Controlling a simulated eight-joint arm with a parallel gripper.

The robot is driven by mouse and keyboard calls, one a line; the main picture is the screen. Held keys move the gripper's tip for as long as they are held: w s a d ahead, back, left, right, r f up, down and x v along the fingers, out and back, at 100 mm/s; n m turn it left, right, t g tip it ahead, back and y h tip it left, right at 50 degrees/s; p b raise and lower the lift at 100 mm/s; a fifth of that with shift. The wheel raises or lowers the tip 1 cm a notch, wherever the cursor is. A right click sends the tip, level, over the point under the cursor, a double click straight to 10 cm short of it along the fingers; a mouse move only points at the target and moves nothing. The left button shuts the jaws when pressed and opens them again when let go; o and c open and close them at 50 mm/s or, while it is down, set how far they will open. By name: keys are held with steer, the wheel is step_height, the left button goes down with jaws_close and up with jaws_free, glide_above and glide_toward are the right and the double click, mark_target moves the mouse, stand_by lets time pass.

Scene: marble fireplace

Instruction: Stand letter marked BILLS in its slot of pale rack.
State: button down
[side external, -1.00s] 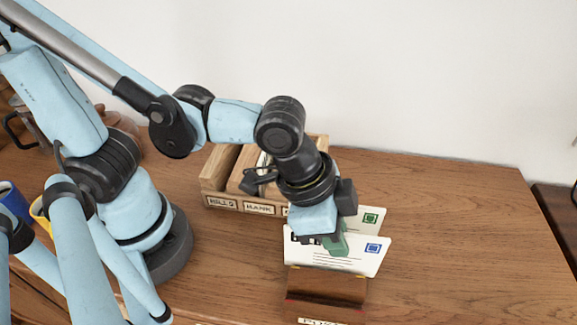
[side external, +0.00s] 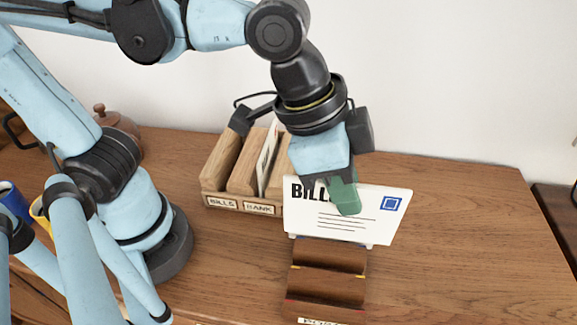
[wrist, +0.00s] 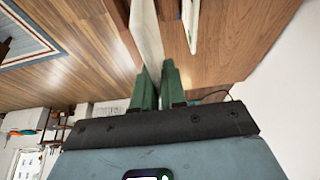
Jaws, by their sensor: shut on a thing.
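My gripper (side external: 345,197) is shut on the top edge of a white letter (side external: 350,222) marked BILLS, with a blue stamp, and holds it up above the dark stepped rack (side external: 328,285). In the wrist view the green fingers (wrist: 158,88) pinch the letter (wrist: 147,35). The pale rack (side external: 237,205) stands behind and to the left, with slots labelled BILLS and BANK; its right part is hidden by the letter and my arm. The BILLS slot, at its left end, looks empty. A white letter (side external: 267,155) stands in the pale rack right of the BANK divider.
A white edge (side external: 378,246) shows just under the held letter, perhaps another letter in the dark rack. A brown pot (side external: 115,120) and blue and yellow mugs (side external: 12,200) stand at the left. The wooden top (side external: 460,230) is clear on the right.

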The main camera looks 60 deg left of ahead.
step_height(320, 180, up, 11)
steer(key=shift+r, duration=0.1)
steer(key=s+a+n+y, duration=0.2)
steer(key=a+n+y, duration=0.5)
steer(key=a+n, duration=1.65)
steer(key=a+f+m, duration=0.2)
steer(key=f, duration=0.5)
steer(key=a+f+m, duration=0.3)
steer(key=f, duration=0.3)
steer(key=shift+a+f+h, duration=0.25)
steer(key=shift+f+h, duration=0.05)
steer(key=shift+f, duration=0.05)
steer(key=shift+w+f+m, duration=0.1)
steer(key=shift+f+m, duration=0.15)
steer(key=shift+f, duration=0.95)
steer(key=shift+f, duration=0.65)
steer(key=shift+f, duration=0.85)
